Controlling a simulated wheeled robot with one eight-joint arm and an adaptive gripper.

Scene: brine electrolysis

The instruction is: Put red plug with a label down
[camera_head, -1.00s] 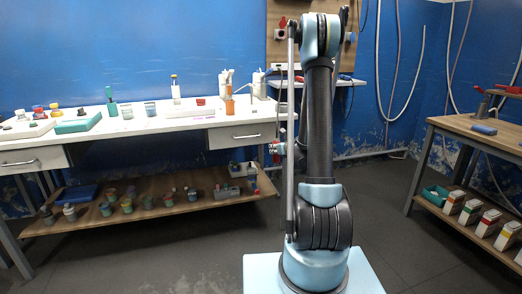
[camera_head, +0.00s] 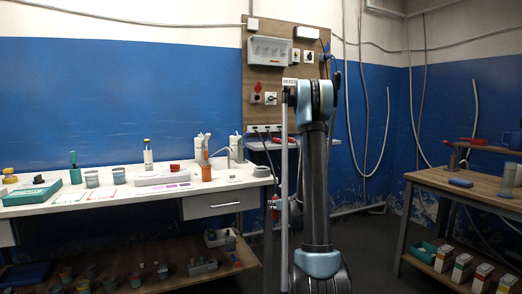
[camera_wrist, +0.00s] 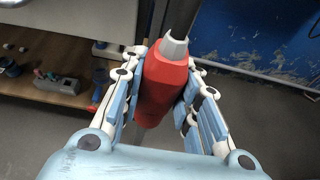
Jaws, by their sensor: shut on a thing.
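The red plug (camera_wrist: 163,88) fills the middle of the wrist view, with a grey tip (camera_wrist: 173,45) pointing away from the camera. My gripper (camera_wrist: 166,62) is shut on it, with a finger along each side. I cannot make out a label on the visible side. In the head view, a small red part of the plug (camera_head: 275,205) shows beside my arm. The gripper there is mostly hidden and small.
A white bench (camera_head: 140,190) at the left carries bottles, jars and cards. Its lower shelf (camera_head: 180,272) holds several small items. A wooden wall panel (camera_head: 272,110) has sockets, including a red one (camera_head: 257,87). A wooden table (camera_head: 470,190) stands at right.

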